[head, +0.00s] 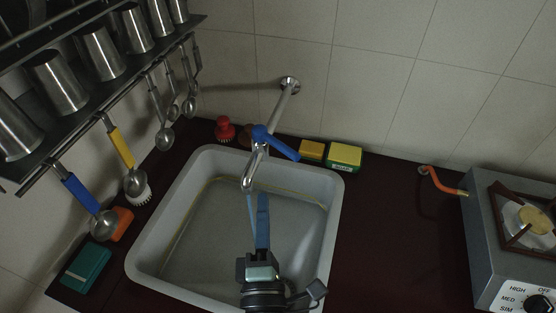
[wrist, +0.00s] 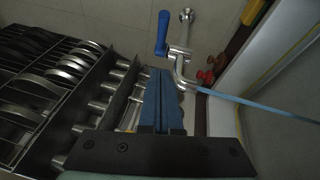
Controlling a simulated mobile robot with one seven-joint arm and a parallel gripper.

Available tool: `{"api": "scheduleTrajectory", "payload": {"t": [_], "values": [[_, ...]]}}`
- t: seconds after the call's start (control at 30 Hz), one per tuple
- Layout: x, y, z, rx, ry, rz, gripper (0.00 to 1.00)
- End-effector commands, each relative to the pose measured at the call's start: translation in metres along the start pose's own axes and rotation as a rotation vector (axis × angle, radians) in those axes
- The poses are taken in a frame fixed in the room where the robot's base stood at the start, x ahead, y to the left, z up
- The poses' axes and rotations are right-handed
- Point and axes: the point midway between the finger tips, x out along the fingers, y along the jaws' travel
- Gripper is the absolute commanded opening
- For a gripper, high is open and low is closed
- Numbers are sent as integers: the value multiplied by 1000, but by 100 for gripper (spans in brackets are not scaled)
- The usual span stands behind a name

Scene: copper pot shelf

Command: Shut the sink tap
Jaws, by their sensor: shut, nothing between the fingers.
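The sink tap (head: 257,163) comes out of the tiled wall and its spout hangs over the sink (head: 335,205). Its blue lever (head: 277,143) sticks out to the right of the tap body. A thin blue stream of water (head: 251,208) falls from the spout. The wrist view shows the tap (wrist: 179,62), the lever (wrist: 162,33) and the stream (wrist: 250,103). My gripper (head: 262,197) is shut and empty over the sink, just in front of the spout and below the lever. It also shows in the wrist view (wrist: 160,72), apart from the lever.
A shelf (head: 105,85) with metal pots and hanging ladles stands at the left. A red brush (head: 225,129) and yellow sponges (head: 344,156) lie behind the sink. A stove (head: 500,235) and orange hose (head: 440,181) are at the right. Dark counter between sink and stove is clear.

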Motion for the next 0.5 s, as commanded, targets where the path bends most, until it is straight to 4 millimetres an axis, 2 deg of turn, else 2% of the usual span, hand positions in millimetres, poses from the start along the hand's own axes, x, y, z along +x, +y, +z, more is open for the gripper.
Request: {"api": "scheduleTrajectory", "payload": {"t": [0.03,0.3,0.5], "values": [[10,3,1,0,-1,2,0],[58,2,2,-1,-2,2,0],[73,6,17,-1,1,0,0]]}}
